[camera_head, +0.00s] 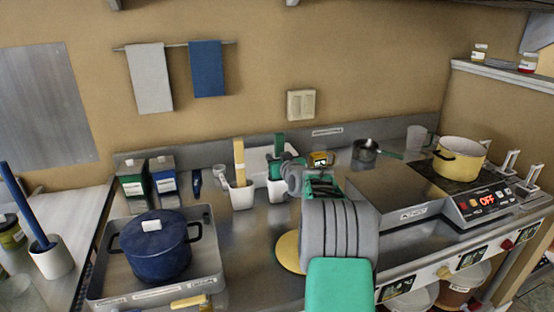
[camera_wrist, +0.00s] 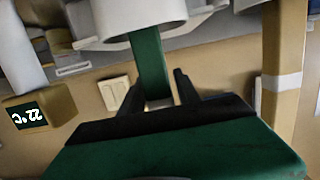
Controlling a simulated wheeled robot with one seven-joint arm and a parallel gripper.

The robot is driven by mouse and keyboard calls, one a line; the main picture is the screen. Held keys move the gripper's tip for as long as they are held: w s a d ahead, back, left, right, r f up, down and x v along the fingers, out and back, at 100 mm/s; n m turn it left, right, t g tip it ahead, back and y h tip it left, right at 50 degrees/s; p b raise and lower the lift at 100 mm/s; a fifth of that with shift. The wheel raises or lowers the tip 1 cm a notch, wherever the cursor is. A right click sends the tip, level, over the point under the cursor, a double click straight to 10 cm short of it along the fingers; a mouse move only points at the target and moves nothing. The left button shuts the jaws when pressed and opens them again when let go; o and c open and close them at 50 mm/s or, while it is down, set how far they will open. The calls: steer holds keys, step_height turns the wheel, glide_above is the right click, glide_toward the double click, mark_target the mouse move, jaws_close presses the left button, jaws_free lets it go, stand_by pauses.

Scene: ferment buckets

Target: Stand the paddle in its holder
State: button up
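A green paddle (camera_wrist: 152,65) stands about upright with its lower end inside a white holder (camera_wrist: 135,15). In the head view the green paddle (camera_head: 279,143) rises above the white holder (camera_head: 279,192), which my gripper partly hides. My gripper (camera_wrist: 160,83) has its two dark fingers on either side of the paddle's upper part. The fingers look spread wider than the paddle, with a gap at the right finger; contact at the left one is unclear.
A yellow paddle (camera_head: 239,152) stands in a white holder (camera_head: 242,197) just left. A blue paddle (camera_head: 22,205) stands in another holder (camera_head: 51,260) at far left. A blue pot (camera_head: 155,248) sits in a tray (camera_head: 213,275). A saucepan (camera_head: 365,150) stands at right.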

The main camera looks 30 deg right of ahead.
steer(key=shift+o, duration=1.2)
steer(key=b+v, duration=0.1)
steer(key=v, duration=0.6)
steer(key=shift+s, duration=0.4)
steer(key=shift+a, duration=0.1)
